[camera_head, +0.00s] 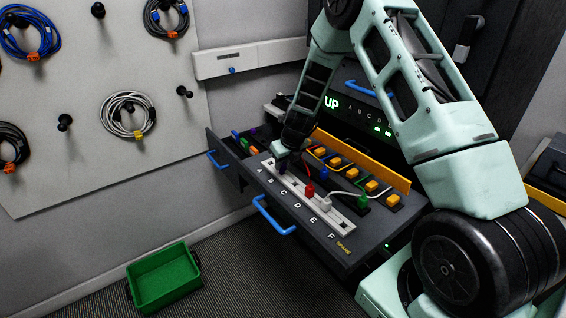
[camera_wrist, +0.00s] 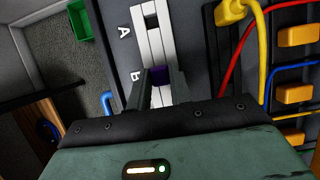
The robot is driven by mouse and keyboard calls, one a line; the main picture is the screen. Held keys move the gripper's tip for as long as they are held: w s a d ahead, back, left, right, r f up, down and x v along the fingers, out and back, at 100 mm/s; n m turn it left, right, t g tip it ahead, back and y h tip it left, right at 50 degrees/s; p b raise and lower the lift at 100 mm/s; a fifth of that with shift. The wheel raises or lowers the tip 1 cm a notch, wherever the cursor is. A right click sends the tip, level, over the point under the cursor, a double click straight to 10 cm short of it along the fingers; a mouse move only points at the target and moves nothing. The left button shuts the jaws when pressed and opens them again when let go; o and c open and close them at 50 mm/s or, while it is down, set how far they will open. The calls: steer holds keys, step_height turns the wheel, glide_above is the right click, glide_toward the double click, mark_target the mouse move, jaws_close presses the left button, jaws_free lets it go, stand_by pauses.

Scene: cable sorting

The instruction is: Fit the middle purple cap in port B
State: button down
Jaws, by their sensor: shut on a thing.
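My gripper (camera_wrist: 162,88) is shut on a purple cap (camera_wrist: 160,75). In the wrist view the cap sits between the fingertips, over the pale port strip (camera_wrist: 153,40), level with the letter B (camera_wrist: 136,76). The letter A (camera_wrist: 124,32) is farther up the strip. In the head view my gripper (camera_head: 286,158) is low over the far left end of the port strip (camera_head: 342,220). The fingers and the cap hide port B, so I cannot tell whether the cap is seated in it or just above it.
A red plug (camera_head: 309,189) and a pale plug (camera_head: 326,203) stand in the strip farther right. A green plug (camera_head: 363,202) and several orange blocks (camera_head: 372,186) with cables lie behind. A side drawer (camera_head: 222,152) holds small coloured caps. A green bin (camera_head: 164,277) is on the floor.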

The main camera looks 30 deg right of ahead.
steer(key=shift+f, duration=0.4)
stand_by(0.3)
steer(key=c, duration=0.7)
jaws_free()
steer(key=shift+r, duration=0.1)
steer(key=shift+r+p, duration=3.15)
steer(key=shift+r, duration=0.3)
